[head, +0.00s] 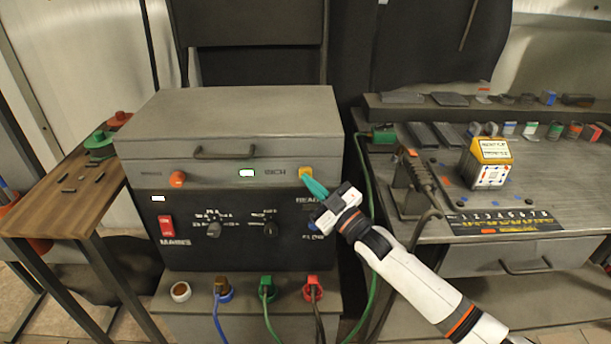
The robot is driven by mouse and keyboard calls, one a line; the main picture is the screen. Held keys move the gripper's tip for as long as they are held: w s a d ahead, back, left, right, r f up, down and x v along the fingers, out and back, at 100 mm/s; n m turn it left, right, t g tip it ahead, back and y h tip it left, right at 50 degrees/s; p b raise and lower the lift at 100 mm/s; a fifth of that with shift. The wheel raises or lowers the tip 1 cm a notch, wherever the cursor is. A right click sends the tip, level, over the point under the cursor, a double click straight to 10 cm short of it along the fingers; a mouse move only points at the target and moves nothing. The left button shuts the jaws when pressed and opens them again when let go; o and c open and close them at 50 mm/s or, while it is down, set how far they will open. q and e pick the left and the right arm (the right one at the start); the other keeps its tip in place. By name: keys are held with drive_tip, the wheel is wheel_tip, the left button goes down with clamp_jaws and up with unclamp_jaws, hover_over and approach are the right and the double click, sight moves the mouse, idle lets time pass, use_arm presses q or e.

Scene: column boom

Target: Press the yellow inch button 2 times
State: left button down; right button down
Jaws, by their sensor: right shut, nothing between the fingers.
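The yellow inch button (306,173) sits on the upper front panel of a grey machine (230,120), at the right end beside the "INCH" label. My right gripper (306,181) comes in from the lower right. Its teal fingers are shut and empty, with the tips at the lower edge of the button. I cannot tell whether the tips touch the button or stop just short of it. The button's lower right part is partly hidden by the fingertips. My left gripper is not in view.
An orange knob (177,179) and a red mains switch (166,227) are on the panel's left. Coloured plugs with cables (266,286) stand below. A workbench (560,203) with a soldering-type tool and small parts is at right. A wooden table (62,205) is at left.

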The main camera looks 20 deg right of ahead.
drive_tip(key=shift+w+d, duration=0.1)
drive_tip(key=shift+w, duration=0.2)
drive_tip(key=shift+s+r, duration=0.1)
idle(0.4)
drive_tip(key=shift+s+a+p, duration=0.25)
drive_tip(key=shift+s+p, duration=0.25)
drive_tip(key=shift+s, duration=0.3)
drive_tip(key=s+p, duration=0.1)
drive_tip(key=s, duration=0.1)
drive_tip(key=s+a+p, duration=0.1)
drive_tip(key=s+p, duration=0.1)
drive_tip(key=shift+s+a, duration=0.2)
drive_tip(key=shift+s, duration=0.2)
idle(2.2)
